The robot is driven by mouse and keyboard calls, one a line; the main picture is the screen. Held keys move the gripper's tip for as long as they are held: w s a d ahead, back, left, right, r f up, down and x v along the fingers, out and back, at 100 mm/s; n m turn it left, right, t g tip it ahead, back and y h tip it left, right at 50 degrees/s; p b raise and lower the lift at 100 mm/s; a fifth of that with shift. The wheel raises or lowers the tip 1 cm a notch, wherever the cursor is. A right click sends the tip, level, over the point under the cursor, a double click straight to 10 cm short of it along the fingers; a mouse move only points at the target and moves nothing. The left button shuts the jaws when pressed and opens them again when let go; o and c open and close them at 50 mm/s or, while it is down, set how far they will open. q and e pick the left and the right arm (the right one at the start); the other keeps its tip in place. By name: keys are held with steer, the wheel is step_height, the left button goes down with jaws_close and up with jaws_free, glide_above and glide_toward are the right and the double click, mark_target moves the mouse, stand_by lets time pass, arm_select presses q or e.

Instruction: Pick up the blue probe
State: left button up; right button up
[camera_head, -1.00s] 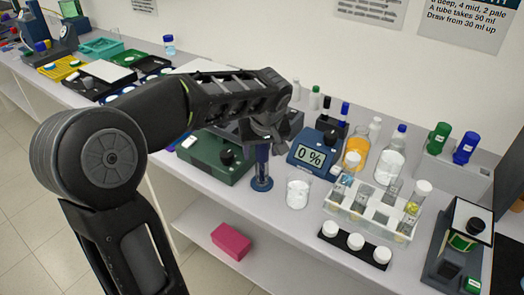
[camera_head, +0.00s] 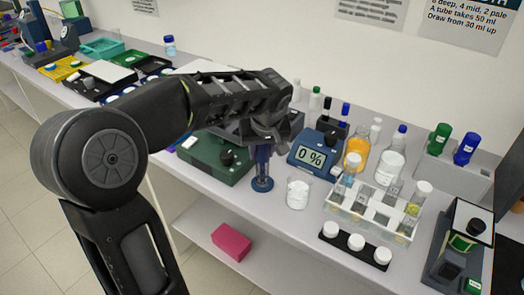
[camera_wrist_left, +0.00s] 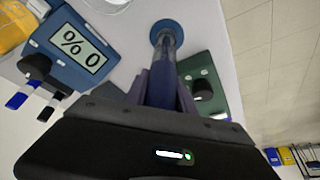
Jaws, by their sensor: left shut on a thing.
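The blue probe (camera_head: 262,170) stands upright near the front of the bench, its round blue foot at bench level. My left gripper (camera_head: 264,140) comes down over its upper part from above and is shut on it. In the left wrist view the blue probe (camera_wrist_left: 162,85) runs from between the fingers of my left gripper (camera_wrist_left: 163,95) to its round foot. I cannot tell whether the foot touches the bench. The top of the probe is hidden by the gripper. My right gripper is not in view.
A blue meter reading 0 % (camera_head: 311,155) stands just right of the probe. A beaker (camera_head: 298,193) is close at its right front. A dark green box (camera_head: 212,160) is at its left. A tube rack (camera_head: 365,222) and bottles fill the bench further right.

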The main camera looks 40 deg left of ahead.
arm_select(q)
steer(key=shift+r, duration=0.1)
